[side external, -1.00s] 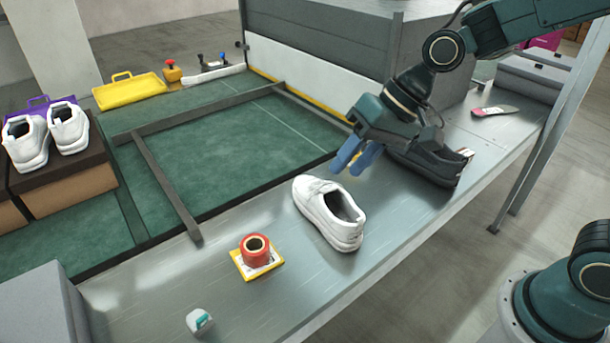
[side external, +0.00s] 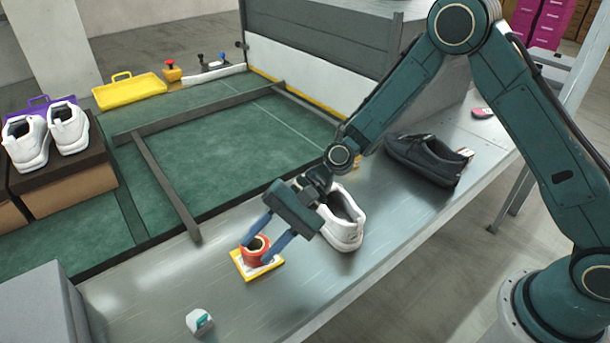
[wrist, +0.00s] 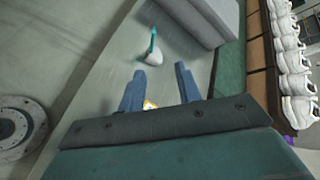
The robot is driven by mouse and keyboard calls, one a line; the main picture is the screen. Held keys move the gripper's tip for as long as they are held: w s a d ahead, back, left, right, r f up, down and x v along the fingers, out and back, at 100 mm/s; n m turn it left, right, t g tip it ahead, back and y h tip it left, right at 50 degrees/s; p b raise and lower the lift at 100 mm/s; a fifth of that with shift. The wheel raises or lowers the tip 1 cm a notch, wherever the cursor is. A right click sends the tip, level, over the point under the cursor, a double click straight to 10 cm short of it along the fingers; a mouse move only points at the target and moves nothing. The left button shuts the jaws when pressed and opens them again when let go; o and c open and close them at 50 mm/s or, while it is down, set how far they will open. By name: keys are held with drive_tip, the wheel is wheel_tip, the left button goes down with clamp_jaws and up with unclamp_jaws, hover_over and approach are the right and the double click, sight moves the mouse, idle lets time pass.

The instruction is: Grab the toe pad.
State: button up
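No label marks a toe pad. The likeliest piece is a small white block with a teal part (side external: 199,321) near the bench's front left; it also shows beyond my fingertips in the wrist view (wrist: 154,55). My gripper (side external: 257,251) is open, its fingers apart and pointing down over a red roll (side external: 257,245) on a yellow-edged plate (side external: 243,268). In the side view the fingers appear on either side of the roll; I cannot tell their exact height. In the wrist view my gripper (wrist: 160,78) shows a yellow bit of the plate (wrist: 149,105) between its fingers; the red roll is hidden.
A white shoe (side external: 345,230) stands right behind my gripper, partly covered by it. A dark shoe (side external: 425,160) and a pinkish piece (side external: 482,112) lie farther right. A grey box (side external: 40,305) stands front left. The green belt (side external: 230,140) is mostly clear.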

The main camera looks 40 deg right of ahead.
sight(197, 326)
drive_tip(key=a+f+m+y, duration=0.2)
drive_tip(key=a+f+m, duration=0.2)
drive_tip(key=f, duration=0.4)
drive_tip(key=shift+s+m+y, duration=0.3)
drive_tip(key=shift+s+m, duration=0.1)
drive_tip(key=shift+a, duration=0.15)
drive_tip(key=x, duration=0.7)
drive_tip(key=shift+a+f, duration=0.2)
drive_tip(key=shift+a, duration=0.1)
drive_tip(key=shift+a+f, duration=0.1)
drive_tip(key=shift+a, duration=0.25)
drive_tip(key=shift+a, duration=0.15)
drive_tip(key=shift+x, duration=2.45)
drive_tip(key=shift+w, duration=0.1)
drive_tip(key=shift+c, duration=0.2)
